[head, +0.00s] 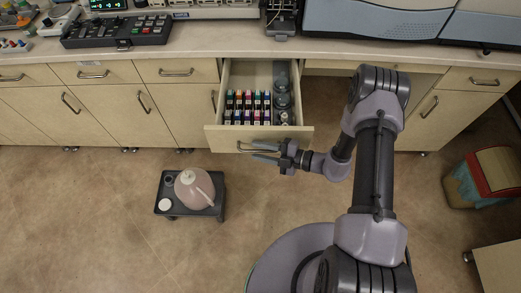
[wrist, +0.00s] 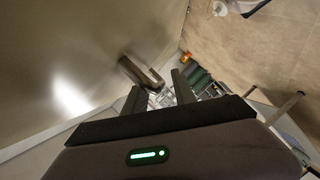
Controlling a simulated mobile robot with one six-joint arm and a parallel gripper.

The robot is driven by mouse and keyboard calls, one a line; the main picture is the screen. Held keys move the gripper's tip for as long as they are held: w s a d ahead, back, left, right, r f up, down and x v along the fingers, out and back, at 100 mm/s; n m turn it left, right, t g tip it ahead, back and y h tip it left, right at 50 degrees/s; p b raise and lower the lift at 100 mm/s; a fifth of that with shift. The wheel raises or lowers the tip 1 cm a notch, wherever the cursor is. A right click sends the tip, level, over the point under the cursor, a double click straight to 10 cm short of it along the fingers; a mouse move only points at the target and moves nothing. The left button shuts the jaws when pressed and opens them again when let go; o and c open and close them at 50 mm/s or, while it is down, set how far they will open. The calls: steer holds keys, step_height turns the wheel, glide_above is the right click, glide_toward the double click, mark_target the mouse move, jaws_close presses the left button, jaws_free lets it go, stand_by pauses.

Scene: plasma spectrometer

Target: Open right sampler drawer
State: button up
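The sampler drawer (head: 220,136) stands pulled out from the middle of the counter, with its inside showing. Its handle (head: 246,149) is on the front panel, partly covered by my gripper in the head view. My gripper (head: 256,152) is just in front of this panel, with its fingers pointing left and spread apart. In the wrist view, my gripper (wrist: 157,93) also shows open, with a metal handle (wrist: 140,73) just beyond the fingertips. I cannot tell whether a finger touches the handle.
The drawer holds several coloured small containers (head: 248,107) and dark round jars (head: 282,90). A black stool (head: 173,211) with a pink jug (head: 194,188) stands on the floor to the left. A bin (head: 490,175) stands at the right.

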steer(key=p+v, duration=0.3)
steer(key=v, duration=1.4)
steer(key=shift+d+p, duration=0.2)
steer(key=shift+p, duration=0.15)
steer(key=shift+r, duration=0.1)
steer(key=s+a+r+n+g+h, duration=0.1)
steer(key=a+r+n+g+h, duration=0.15)
steer(key=r+n, duration=0.7)
steer(key=a+r+n+g+h, duration=0.2)
steer(key=r+n+g+h, duration=0.15)
steer(key=r+n, duration=0.6)
steer(key=s+a+r+n+t+h+b, duration=0.1)
steer(key=s+r+n+t+h, duration=0.2)
steer(key=s+r+n, duration=0.3)
steer(key=s+a+r+n+t+h+b, duration=0.1)
steer(key=s+r+n+t+h, duration=0.2)
steer(key=r+n, duration=0.6)
steer(key=s+n, duration=0.2)
steer(key=n, duration=0.6)
steer(key=shift+s+h, duration=0.3)
steer(key=shift+s, duration=0.1)
